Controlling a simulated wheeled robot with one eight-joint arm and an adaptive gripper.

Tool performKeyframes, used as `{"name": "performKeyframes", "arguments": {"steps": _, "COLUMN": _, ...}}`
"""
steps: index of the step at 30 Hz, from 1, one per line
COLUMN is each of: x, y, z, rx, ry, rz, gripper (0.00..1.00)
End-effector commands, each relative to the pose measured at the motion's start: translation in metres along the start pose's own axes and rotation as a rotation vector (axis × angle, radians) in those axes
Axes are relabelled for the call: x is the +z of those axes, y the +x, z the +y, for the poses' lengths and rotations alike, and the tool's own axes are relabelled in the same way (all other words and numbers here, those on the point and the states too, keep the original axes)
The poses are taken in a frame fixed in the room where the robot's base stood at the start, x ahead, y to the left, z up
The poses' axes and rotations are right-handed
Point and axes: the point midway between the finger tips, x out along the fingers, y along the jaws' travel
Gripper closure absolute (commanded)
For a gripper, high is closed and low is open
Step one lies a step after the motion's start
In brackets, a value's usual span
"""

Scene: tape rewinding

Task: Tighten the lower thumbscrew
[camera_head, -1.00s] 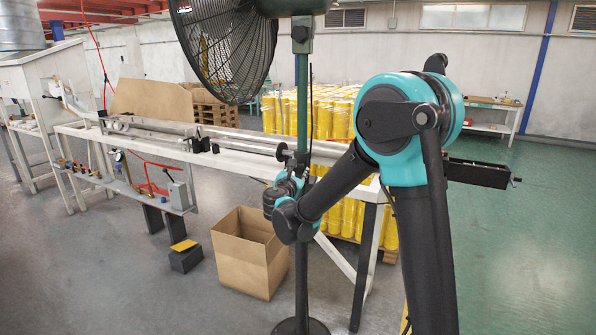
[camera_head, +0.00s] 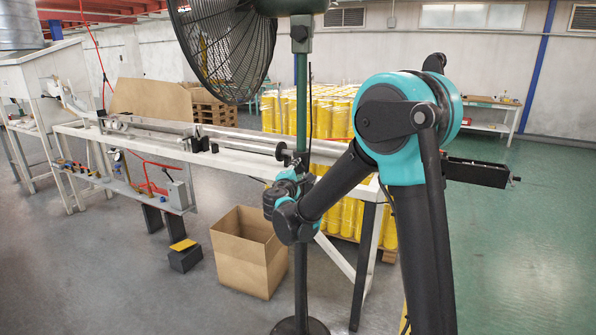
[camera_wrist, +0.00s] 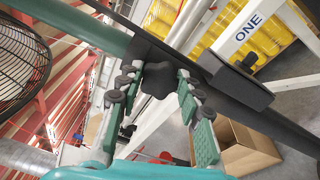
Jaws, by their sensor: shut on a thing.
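The lower thumbscrew (camera_wrist: 157,83) is a dark lobed knob on the fan stand's pole, where the green upper tube (camera_wrist: 75,22) meets the black lower tube. In the wrist view my gripper (camera_wrist: 160,76) is shut on the knob, with one finger on each side of it. In the head view my gripper is beside the fan pole (camera_head: 301,95), and its fingertips and the thumbscrew are too small or hidden to make out. The fan cage (camera_head: 222,45) is at the top of that view and also at the left of the wrist view (camera_wrist: 20,62).
A long white bench (camera_head: 240,158) with a metal bar runs behind the pole. An open cardboard box (camera_head: 245,262) stands on the floor left of the pole. Yellow rolls (camera_head: 330,105) are stacked behind. The green floor at the right is clear.

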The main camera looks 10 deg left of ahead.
Motion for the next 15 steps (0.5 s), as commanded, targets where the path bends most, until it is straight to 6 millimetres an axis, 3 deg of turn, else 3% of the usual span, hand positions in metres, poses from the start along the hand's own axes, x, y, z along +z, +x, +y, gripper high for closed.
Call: {"name": "performKeyframes", "arguments": {"steps": 15, "x": 0.0005, "y": -0.0006, "z": -0.0015, "rx": -0.002, "ry": 0.127, "rz": -0.001, "gripper": 0.93}}
